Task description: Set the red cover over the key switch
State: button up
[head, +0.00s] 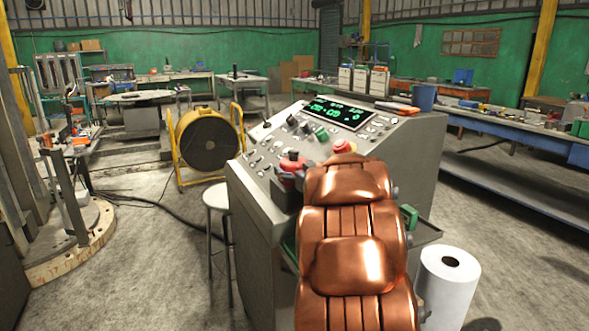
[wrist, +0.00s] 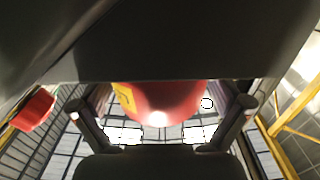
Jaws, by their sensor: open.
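A rounded red piece with a yellow patch, apparently the red cover (wrist: 165,100), is between the two spread fingers of my gripper (wrist: 162,128) in the wrist view. Its upper part is hidden by the dark gripper body. In the head view a red piece (head: 292,163) shows at the console's left front, by the dark gripper (head: 287,181). My gripper is open; whether a finger touches the cover I cannot tell. A second red part (wrist: 35,108) is at the left of the wrist view. I cannot pick out the key switch among the console controls.
The sloped grey console (head: 258,200) carries a green display (head: 338,111), knobs, buttons and a red mushroom-shaped part (head: 343,146). My copper arm hides its lower right. A stool (head: 216,200) stands left, a paper roll (head: 448,285) right.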

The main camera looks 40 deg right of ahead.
jog(key=shift+r, duration=0.2)
jog(key=v, duration=1.2)
jog(key=shift+p, duration=0.35)
jog(key=shift+w+a, duration=0.1)
jog(key=s+a+f+g, duration=0.3)
jog(key=a+f+g, duration=0.3)
jog(key=a+f, duration=0.15)
jog(key=s+a+f+g, duration=0.2)
jog(key=a+f+g, duration=0.3)
jog(key=a+f, duration=0.3)
jog(key=s+a+f+n+g+y, duration=0.1)
jog(key=s+a+n+g+y, duration=0.1)
jog(key=s+a, duration=0.9)
jog(key=s+a+f+n+g+y, duration=0.1)
jog(key=s+a+f+g+y, duration=0.1)
jog(key=s+a+g, duration=0.5)
jog(key=s+a+y, duration=0.1)
jog(key=s+a, duration=0.4)
jog(key=a, duration=0.1)
jog(key=shift+a+f+n+y, duration=0.2)
jog(key=shift+a+n+y, duration=0.05)
jog(key=shift+n+y, duration=0.15)
